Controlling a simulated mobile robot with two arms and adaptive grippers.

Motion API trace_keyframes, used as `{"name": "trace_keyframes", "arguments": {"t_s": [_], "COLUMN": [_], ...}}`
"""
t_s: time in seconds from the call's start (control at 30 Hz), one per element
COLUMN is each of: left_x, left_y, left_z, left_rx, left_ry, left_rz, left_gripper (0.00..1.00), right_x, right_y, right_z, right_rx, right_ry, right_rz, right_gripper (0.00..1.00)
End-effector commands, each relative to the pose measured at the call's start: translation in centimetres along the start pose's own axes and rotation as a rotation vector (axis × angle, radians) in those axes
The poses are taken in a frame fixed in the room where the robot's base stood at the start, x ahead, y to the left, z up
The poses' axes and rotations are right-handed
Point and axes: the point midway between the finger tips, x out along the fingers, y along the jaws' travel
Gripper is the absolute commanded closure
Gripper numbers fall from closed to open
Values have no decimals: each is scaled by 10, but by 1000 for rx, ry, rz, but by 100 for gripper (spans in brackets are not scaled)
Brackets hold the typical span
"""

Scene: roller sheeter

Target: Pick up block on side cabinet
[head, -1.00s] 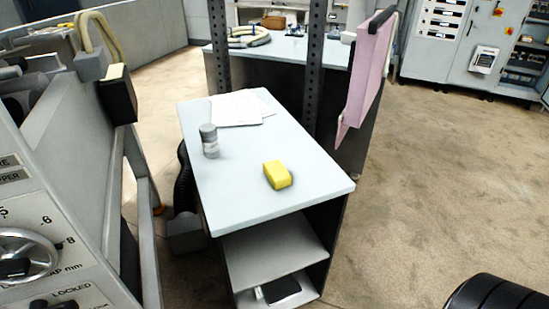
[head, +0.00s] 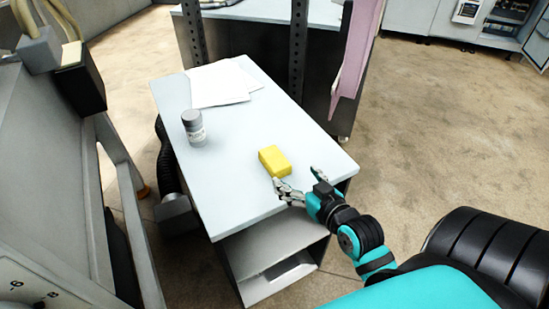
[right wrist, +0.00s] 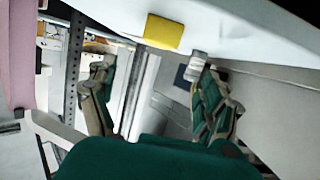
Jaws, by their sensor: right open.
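The yellow block (head: 274,161) lies on the pale top of the side cabinet (head: 235,180), near its right front part. In the right wrist view the block (right wrist: 164,32) shows beyond the fingers, upper middle, apart from them. My right gripper (head: 301,181) is open and empty at the cabinet's right front edge, in front of and to the right of the block. Its two fingers (right wrist: 155,90) stand wide apart in the right wrist view. My left gripper is not in view.
A grey canister (head: 194,128) and white papers (head: 222,84) sit on the cabinet top, left of and behind the block. A dark perforated post (head: 298,50) and a pink panel (head: 358,50) stand behind. A grey machine (head: 50,170) is at the left.

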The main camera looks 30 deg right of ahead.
Motion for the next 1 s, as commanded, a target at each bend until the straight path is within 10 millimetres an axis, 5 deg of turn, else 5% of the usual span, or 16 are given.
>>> {"name": "trace_keyframes", "arguments": {"t_s": [0.3, 1.0], "left_x": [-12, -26], "left_y": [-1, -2], "left_z": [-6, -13], "left_rx": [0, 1], "left_ry": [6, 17], "left_rz": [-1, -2], "left_gripper": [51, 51], "right_x": [60, 120], "right_y": [0, 5], "right_z": [-1, 4], "right_rx": [2, 1], "right_ry": [0, 0], "right_rz": [0, 0], "right_gripper": [17, 17]}}
